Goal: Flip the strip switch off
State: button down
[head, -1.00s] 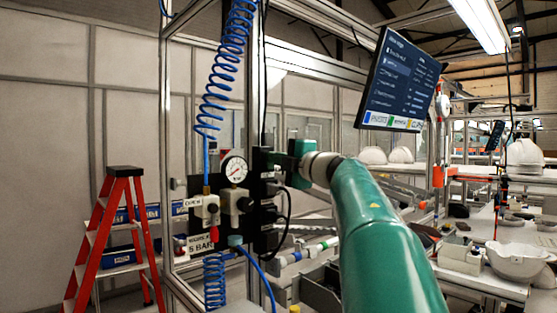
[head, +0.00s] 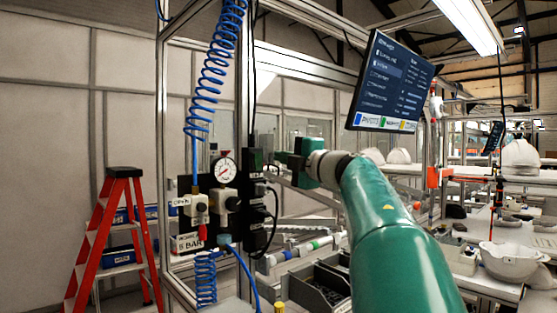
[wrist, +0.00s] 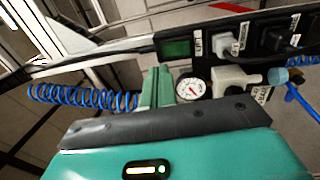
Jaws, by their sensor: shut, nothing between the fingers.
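The power strip (head: 256,190) is a black upright bar on the frame post in the head view. It runs across the top of the wrist view, with plugs in its sockets (wrist: 245,40). Its dark green rectangular switch (wrist: 177,48) sits at one end of the strip, next to a small white label. I cannot tell which way the switch is set. My gripper (wrist: 157,78) has green fingers, closed together and empty, pointing at the strip just below the switch in the wrist view. In the head view my gripper (head: 284,160) is just right of the strip, with a small gap.
A pressure gauge (head: 225,169), a valve (head: 199,208) and a coiled blue hose (head: 215,75) are left of the strip. Black cables hang beside it. A monitor (head: 391,83) hangs above right. A red ladder (head: 105,235) stands at left. Benches with helmet shells (head: 505,262) are at right.

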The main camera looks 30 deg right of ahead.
jog(key=s+r, duration=0.1)
jog(key=s, duration=0.6)
jog(key=shift+s+d, duration=0.2)
jog(key=shift+d, duration=0.2)
jog(key=shift+s, duration=0.15)
